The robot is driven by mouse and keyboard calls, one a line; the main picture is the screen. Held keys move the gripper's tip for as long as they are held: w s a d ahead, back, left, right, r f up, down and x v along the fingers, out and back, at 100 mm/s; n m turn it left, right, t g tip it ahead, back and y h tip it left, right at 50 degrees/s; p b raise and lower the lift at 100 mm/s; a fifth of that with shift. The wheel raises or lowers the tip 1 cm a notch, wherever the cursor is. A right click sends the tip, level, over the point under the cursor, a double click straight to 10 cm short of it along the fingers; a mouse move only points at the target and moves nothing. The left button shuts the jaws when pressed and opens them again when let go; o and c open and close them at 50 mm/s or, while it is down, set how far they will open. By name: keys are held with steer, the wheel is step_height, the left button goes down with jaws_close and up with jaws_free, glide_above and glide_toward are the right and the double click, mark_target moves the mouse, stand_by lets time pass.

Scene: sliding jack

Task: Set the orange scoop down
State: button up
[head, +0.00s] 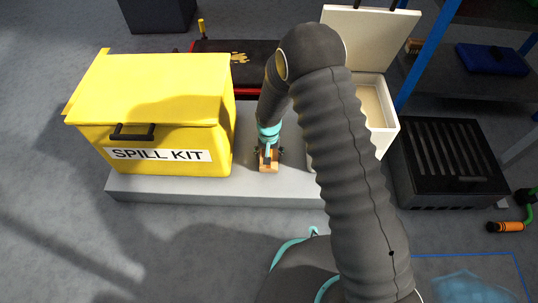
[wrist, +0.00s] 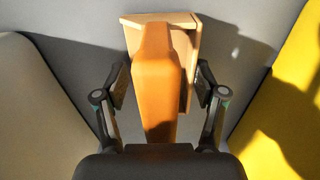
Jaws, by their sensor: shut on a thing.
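My gripper (head: 268,154) points down over the grey slab between the yellow spill kit box and the cream box. It is shut on the orange scoop (head: 268,166), which shows just below the fingers. In the wrist view my gripper (wrist: 161,88) has one finger on each side of the orange scoop (wrist: 156,65). The scoop's far end is a paler, tan, squarish part. I cannot tell whether the scoop touches the slab or hangs just above it. Its underside is hidden.
The grey slab (head: 215,187) has bare room in front. The spill kit box (head: 150,95) stands left, the open cream box (head: 379,110) right, partly behind my arm. A dark red-edged tray (head: 215,68) lies behind. A black slatted crate (head: 445,160) stands farther right.

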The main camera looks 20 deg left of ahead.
steer(key=shift+f, duration=0.15)
steer(key=o, duration=1.3)
step_height(320, 180, up, 12)
steer(key=shift+r+p, duration=0.15)
steer(key=shift+p, duration=0.8)
